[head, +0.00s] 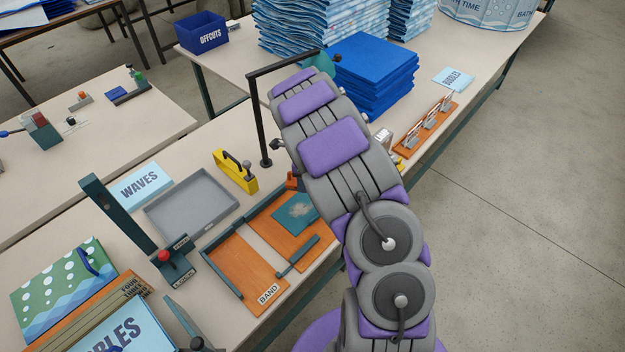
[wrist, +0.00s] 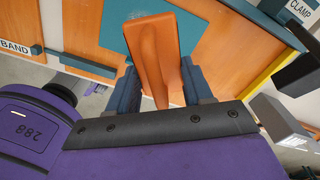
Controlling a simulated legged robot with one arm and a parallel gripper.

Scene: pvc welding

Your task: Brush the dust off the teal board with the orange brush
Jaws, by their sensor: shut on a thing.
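The teal board (head: 292,222) lies on an orange wooden base, with a pale dusty smear near its middle in the head view. It also shows in the wrist view (wrist: 115,38), partly hidden behind the brush. The orange brush (wrist: 152,42) is between the two dark fingers of my gripper (wrist: 162,88), which is shut on it. The brush overlaps the board in the wrist view; I cannot tell whether it touches. In the head view my arm hides my gripper, and only a small orange piece (head: 292,182) shows beside it.
A grey tray (head: 192,204), a yellow clamp (head: 237,172) and a black post frame (head: 258,115) stand near the board. The orange BAND jig (head: 240,262) lies beside it. Blue sheets (head: 375,65) are stacked behind my arm.

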